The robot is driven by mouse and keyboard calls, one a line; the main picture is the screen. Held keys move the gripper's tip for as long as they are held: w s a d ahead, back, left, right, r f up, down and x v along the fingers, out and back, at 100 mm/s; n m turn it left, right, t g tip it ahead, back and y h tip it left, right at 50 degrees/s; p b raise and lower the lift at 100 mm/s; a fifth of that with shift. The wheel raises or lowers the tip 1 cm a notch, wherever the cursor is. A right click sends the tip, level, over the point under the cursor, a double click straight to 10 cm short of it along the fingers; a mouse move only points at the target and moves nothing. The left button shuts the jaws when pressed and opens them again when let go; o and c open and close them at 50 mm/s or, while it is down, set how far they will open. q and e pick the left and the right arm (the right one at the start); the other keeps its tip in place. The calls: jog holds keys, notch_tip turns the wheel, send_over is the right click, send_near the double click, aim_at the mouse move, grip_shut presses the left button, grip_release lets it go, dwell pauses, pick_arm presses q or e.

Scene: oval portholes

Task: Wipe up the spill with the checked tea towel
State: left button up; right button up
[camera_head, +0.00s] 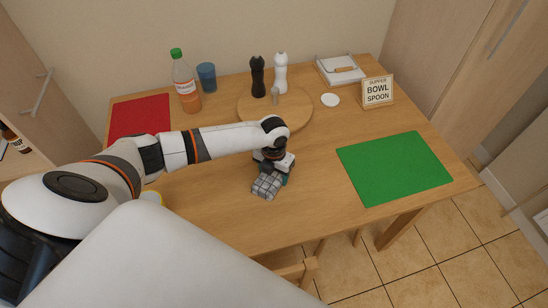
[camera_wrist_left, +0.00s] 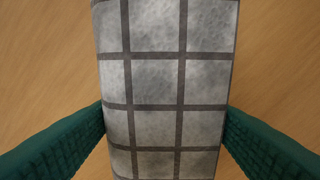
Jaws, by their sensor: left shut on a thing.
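The checked tea towel (camera_head: 267,186) is grey-white with dark lines, folded into a small pad, at the middle of the wooden table near its front. It also fills the centre of the left wrist view (camera_wrist_left: 170,85). My left gripper (camera_head: 271,178) points down over the towel and is shut on it; its green fingers press on both sides of the towel in the wrist view (camera_wrist_left: 165,130). I cannot tell whether the towel touches the tabletop. No spill can be made out; it may be hidden under the towel or arm. My right gripper is not in view.
A green mat (camera_head: 394,167) lies right and a red mat (camera_head: 139,119) left on the table (camera_head: 215,205). Behind stand an orange bottle (camera_head: 185,85), blue cup (camera_head: 206,77), round board (camera_head: 300,115) with two mills, white dish (camera_head: 330,100), sign (camera_head: 378,91) and tray (camera_head: 340,69).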

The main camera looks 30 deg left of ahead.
pick_arm(q)
jog(key=s+d+r+p, duration=0.1)
jog(key=d+r+p, duration=0.4)
jog(key=r+p, duration=0.4)
dwell(0.6)
